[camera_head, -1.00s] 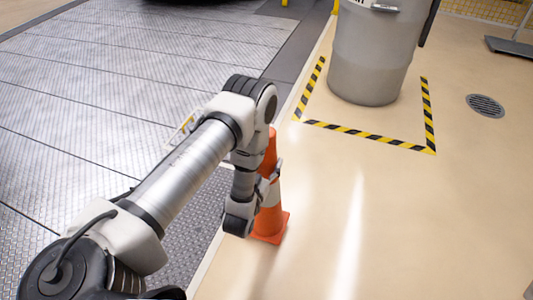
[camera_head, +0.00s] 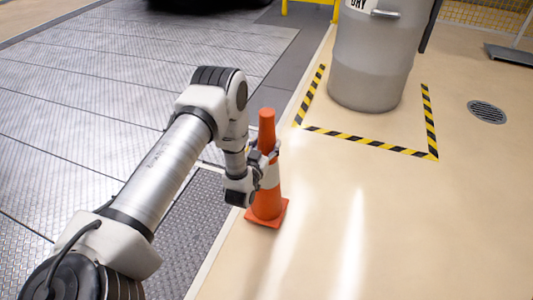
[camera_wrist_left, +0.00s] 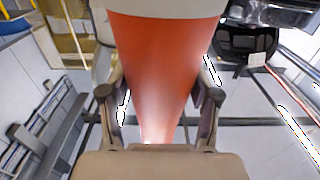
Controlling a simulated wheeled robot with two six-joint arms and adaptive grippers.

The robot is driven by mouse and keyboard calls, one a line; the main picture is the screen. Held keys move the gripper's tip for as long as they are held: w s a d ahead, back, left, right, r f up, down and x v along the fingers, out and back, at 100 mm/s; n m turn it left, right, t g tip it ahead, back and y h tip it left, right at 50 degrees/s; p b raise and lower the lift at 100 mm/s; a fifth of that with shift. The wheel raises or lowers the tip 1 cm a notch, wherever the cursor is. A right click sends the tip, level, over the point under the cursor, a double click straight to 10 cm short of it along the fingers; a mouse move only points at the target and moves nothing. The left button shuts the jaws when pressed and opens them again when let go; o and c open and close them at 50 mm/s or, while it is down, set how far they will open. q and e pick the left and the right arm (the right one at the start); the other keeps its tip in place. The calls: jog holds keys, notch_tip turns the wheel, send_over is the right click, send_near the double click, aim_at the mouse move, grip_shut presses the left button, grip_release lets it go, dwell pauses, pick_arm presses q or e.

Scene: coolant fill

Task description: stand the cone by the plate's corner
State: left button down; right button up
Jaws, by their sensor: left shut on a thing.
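An orange cone (camera_head: 266,205) with a pale band and a square base is upright in the head view, at the right edge of the dark tread plate (camera_head: 190,228). My left gripper (camera_head: 264,168) is shut on the cone around its middle. In the left wrist view the cone (camera_wrist_left: 160,65) fills the space between the two fingers of my left gripper (camera_wrist_left: 160,95). I cannot tell whether the cone's base touches the floor or hangs just above it. My right gripper is not in view.
A grey bin (camera_head: 372,60) stands inside a black and yellow floor marking (camera_head: 370,142) at the back. A round drain (camera_head: 487,111) lies at the right. Lighter metal floor plates (camera_head: 90,110) cover the left. The beige floor right of the cone is clear.

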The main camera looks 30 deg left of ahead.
pick_arm(q)
jog(key=shift+f+b, duration=1)
jog(key=shift+f, duration=0.85)
jog(key=shift+r, duration=0.1)
jog(key=shift+c, duration=1.2)
grip_release()
jog(key=shift+s, duration=0.1)
